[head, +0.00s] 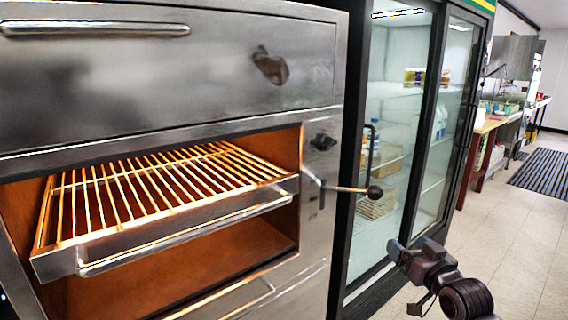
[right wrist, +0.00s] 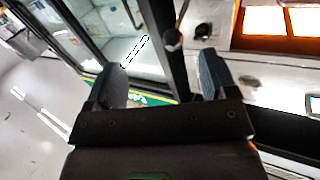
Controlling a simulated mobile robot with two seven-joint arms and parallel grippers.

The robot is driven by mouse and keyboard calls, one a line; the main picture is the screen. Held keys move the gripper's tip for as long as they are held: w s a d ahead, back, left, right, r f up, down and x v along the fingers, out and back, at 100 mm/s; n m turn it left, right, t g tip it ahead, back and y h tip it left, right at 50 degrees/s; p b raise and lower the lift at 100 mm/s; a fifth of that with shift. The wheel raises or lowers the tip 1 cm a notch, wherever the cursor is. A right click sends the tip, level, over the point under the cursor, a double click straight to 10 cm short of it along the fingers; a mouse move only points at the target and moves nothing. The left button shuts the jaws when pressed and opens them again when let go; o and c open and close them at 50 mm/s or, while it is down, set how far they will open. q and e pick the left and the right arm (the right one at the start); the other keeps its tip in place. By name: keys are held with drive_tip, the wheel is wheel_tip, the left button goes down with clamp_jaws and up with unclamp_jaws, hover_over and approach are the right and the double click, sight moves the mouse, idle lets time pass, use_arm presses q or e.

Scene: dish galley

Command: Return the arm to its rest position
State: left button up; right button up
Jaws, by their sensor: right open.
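My right gripper (head: 410,272) is at the lower right of the head view, in front of the glass-door fridge and to the right of the oven. Its dark arm comes in from the bottom right corner. In the right wrist view its two fingers stand apart with nothing between them (right wrist: 160,80), so it is open and empty. It appears clear of the oven and the fridge. My left gripper is not in view.
A steel oven (head: 170,65) fills the left, with a wire rack (head: 165,190) pulled partly out. A lever with a black knob (head: 374,192) sticks out at its right side. A glass-door fridge (head: 395,130) stands beside it. Open floor (head: 510,230) lies to the right.

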drive_tip(key=s+f+g+h, duration=0.2)
drive_tip(key=s+f+g, duration=0.1)
drive_tip(key=s+f, duration=1.1)
drive_tip(key=s+f+g+h, duration=0.2)
drive_tip(key=s+f+g, duration=0.1)
drive_tip(key=s+f, duration=1.2)
drive_tip(key=s, duration=0.5)
drive_tip(key=shift+a+f, duration=0.2)
drive_tip(key=shift+a, duration=0.2)
